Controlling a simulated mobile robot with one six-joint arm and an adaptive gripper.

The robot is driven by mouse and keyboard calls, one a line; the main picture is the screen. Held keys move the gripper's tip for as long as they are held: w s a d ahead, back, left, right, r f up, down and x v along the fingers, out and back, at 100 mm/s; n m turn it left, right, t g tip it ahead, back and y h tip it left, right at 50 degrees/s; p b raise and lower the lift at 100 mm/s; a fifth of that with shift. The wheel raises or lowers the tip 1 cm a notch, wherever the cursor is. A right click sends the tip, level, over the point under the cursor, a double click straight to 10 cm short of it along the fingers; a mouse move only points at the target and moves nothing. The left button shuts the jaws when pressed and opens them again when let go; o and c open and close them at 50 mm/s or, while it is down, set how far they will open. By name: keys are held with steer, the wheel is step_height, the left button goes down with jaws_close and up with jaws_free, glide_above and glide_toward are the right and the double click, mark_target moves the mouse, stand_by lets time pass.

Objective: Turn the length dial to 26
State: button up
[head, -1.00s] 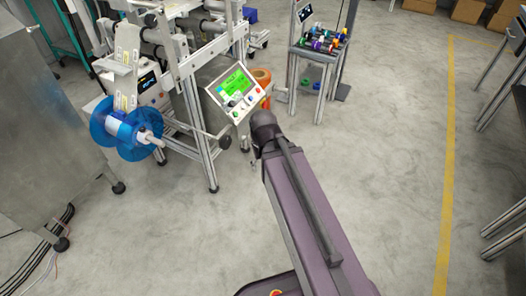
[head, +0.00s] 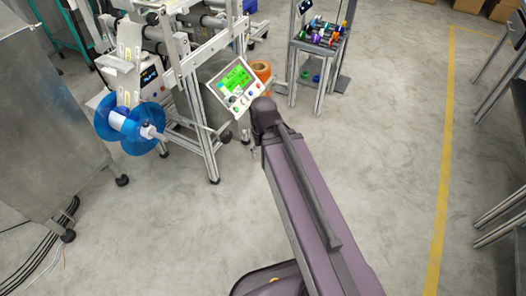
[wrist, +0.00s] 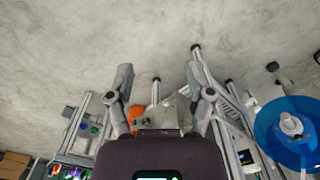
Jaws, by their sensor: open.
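The control panel (head: 236,84) is on the front of the machine in the head view. It is tilted and has a lit green screen, with small knobs and coloured buttons below it. I cannot make out which knob is the length dial or any number on it. My gripper (wrist: 160,80) is open in the wrist view, its two fingers wide apart with nothing held between them. In the head view it is hidden behind my own purple arm, whose far end is just right of and below the panel. I cannot identify the panel clearly in the wrist view.
A blue reel (head: 130,128) sticks out at the machine's lower left; it also shows in the wrist view (wrist: 289,131). A steel cabinet (head: 45,120) stands at the left. A stand with coloured spools (head: 320,40) is behind right. Open floor (head: 385,150) lies to the right.

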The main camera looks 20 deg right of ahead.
steer(key=shift+f, duration=0.1)
steer(key=m+t+y+b, duration=0.95)
steer(key=m+b, duration=1.35)
steer(key=m, duration=0.3)
glide_toward(246, 132)
steer(key=shift+t, duration=0.25)
steer(key=shift+v, duration=2.25)
steer(key=shift+a, duration=0.2)
steer(key=b+x, duration=0.2)
steer(key=x, duration=0.4)
steer(key=b+x, duration=0.3)
steer(key=x, duration=0.4)
steer(key=shift+w+a+f+b, duration=0.15)
steer(key=shift+f+b, duration=0.15)
jaws_close()
